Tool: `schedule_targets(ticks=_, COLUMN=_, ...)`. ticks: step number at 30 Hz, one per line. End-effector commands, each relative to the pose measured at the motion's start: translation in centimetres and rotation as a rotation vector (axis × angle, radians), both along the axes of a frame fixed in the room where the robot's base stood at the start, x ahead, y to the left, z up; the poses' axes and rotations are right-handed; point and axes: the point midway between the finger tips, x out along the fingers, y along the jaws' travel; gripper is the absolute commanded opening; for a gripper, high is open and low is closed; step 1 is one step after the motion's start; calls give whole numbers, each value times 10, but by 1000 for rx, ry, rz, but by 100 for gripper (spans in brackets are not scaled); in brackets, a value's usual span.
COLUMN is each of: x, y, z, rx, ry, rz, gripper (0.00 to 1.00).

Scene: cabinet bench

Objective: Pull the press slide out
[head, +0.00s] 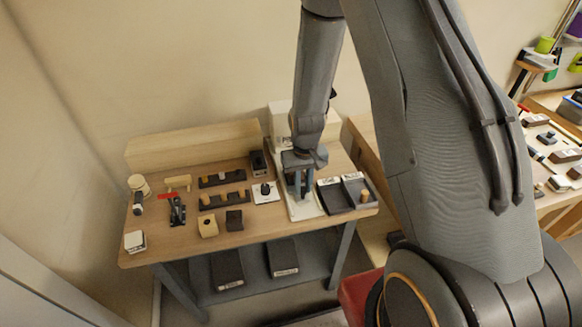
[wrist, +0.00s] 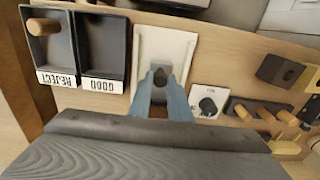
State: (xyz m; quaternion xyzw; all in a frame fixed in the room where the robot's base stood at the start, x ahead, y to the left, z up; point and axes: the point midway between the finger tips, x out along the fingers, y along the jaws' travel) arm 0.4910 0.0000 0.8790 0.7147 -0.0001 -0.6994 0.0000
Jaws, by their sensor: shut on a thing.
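The press has a pale base plate (head: 307,209), which also shows in the wrist view (wrist: 181,48). Its pale upright body (head: 281,119) stands behind my arm. My gripper (head: 301,188) points down over the plate. In the wrist view my gripper (wrist: 160,86) is shut on the dark knob (wrist: 160,75) of the press slide, with a finger on either side. The slide's grey part (wrist: 158,95) shows between the fingers. The rest of the slide is hidden, so how far out it stands cannot be told.
Just right of the press in the head view are two dark trays marked GOOD (wrist: 103,50) and REJECT (wrist: 48,52). A wooden peg (wrist: 45,27) lies in the REJECT tray. A white plate with a black knob (head: 266,191), peg blocks and a red-handled clamp (head: 176,208) stand left.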

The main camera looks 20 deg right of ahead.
Motion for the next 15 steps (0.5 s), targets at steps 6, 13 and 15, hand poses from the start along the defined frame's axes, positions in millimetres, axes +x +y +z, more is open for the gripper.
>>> schedule_targets(ticks=6, x=-4, y=0, z=1, rx=0, ry=1, rz=0, gripper=5)
schedule_targets(ticks=13, x=-15, y=0, z=1, rx=0, ry=7, rz=0, gripper=5)
schedule_targets(ticks=15, x=-19, y=0, z=1, rx=0, ry=10, rz=0, gripper=5)
